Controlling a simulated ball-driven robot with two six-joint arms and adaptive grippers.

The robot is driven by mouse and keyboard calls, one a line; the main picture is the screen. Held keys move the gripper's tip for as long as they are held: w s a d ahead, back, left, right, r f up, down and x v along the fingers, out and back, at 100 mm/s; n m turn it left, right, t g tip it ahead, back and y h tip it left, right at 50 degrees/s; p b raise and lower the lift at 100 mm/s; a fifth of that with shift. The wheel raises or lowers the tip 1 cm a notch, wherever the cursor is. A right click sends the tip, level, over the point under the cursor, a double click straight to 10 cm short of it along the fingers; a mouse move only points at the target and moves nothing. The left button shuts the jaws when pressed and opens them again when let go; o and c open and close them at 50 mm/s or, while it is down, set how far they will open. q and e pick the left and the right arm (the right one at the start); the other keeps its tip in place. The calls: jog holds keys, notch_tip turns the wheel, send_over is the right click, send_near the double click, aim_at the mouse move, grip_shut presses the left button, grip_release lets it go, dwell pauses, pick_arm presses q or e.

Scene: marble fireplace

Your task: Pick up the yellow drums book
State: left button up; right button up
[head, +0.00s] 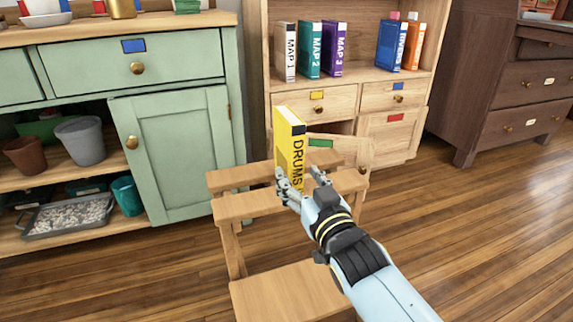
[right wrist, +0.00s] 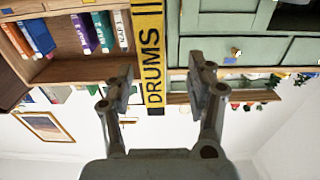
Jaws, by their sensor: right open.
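The yellow drums book (head: 290,148) stands upright on the wooden step stool (head: 262,207), its spine lettered DRUMS. In the right wrist view the book (right wrist: 151,60) appears upside down in the picture, between the two fingers. My right gripper (head: 302,180) is open at the lower part of the book in the head view. In the right wrist view its fingers (right wrist: 160,82) are spread, one on each side of the spine, with gaps beside the book. My left gripper is not in view.
A wooden bookcase (head: 345,82) behind holds map books and blue and orange books. A green cabinet (head: 180,145) stands at left with pots and a tray on its low shelf. A dark dresser (head: 500,95) is at right. The wooden floor at right is clear.

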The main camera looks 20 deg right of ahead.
aim_at(294, 171)
jog(key=w, duration=0.3)
jog(key=shift+w+f+b, duration=0.1)
jog(key=shift+w+b, duration=0.25)
jog(key=shift+w, duration=0.05)
jog(key=w, duration=0.1)
jog(key=w+b, duration=0.1)
jog(key=w, duration=0.3)
jog(key=shift+w+d+r, duration=0.2)
jog(key=shift+d, duration=0.1)
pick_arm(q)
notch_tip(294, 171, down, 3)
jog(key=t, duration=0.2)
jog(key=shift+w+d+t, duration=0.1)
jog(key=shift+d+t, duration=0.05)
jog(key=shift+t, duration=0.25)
pick_arm(e)
grip_shut()
jog(key=shift+r, duration=0.1)
